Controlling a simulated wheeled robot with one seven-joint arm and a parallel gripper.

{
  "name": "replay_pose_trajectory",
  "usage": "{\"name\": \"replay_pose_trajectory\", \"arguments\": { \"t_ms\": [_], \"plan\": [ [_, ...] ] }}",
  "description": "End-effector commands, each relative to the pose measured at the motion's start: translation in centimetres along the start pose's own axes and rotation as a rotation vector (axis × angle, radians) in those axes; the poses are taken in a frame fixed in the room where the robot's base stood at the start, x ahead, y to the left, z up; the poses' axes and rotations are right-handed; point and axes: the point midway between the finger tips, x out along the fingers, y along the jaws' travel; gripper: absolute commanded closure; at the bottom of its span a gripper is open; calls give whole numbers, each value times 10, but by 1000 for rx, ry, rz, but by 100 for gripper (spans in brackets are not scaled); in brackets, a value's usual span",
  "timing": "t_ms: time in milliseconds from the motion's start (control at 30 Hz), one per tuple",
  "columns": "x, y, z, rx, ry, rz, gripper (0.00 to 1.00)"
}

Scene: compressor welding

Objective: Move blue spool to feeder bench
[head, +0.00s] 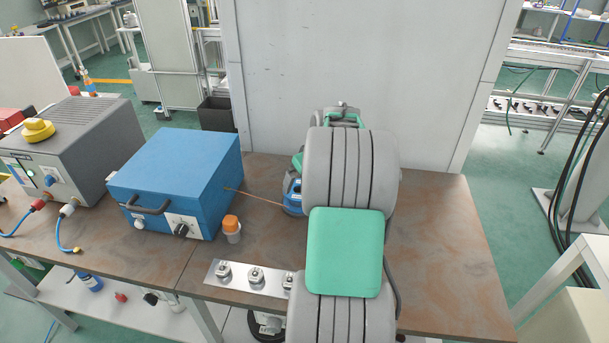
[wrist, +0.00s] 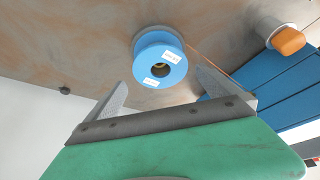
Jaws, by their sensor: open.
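The blue spool (head: 292,195) stands on the brown bench top (head: 440,225), to the right of a blue box. In the head view my arm hides part of it. In the wrist view the spool (wrist: 160,62) shows its round blue face with two white labels and a dark centre hole. My gripper (wrist: 159,82) is open, with its two grey fingers on either side of the spool's lower part in that picture. A gap shows between each finger and the spool, and nothing is held. Which surface is the feeder bench I cannot tell.
The blue box (head: 175,180) has a thin copper-coloured wire (head: 255,196) reaching toward the spool. A grey machine (head: 75,150) stands left. The bench's right side is clear; a pale panel rises behind.

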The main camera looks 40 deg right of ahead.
Motion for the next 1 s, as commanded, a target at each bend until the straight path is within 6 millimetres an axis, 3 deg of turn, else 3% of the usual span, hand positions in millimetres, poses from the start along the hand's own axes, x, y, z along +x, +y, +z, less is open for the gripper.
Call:
{"name": "replay_pose_trajectory", "arguments": {
  "t_ms": [300, 500, 767, 1000],
  "plan": [
    [50, 0, 1, 2, -4, -2, 0],
    [73, 1, 0, 3, -1, 1, 0],
    [76, 1, 0, 2, 0, 2, 0],
    [76, 1, 0, 2, 0, 2, 20]
  ]
}}
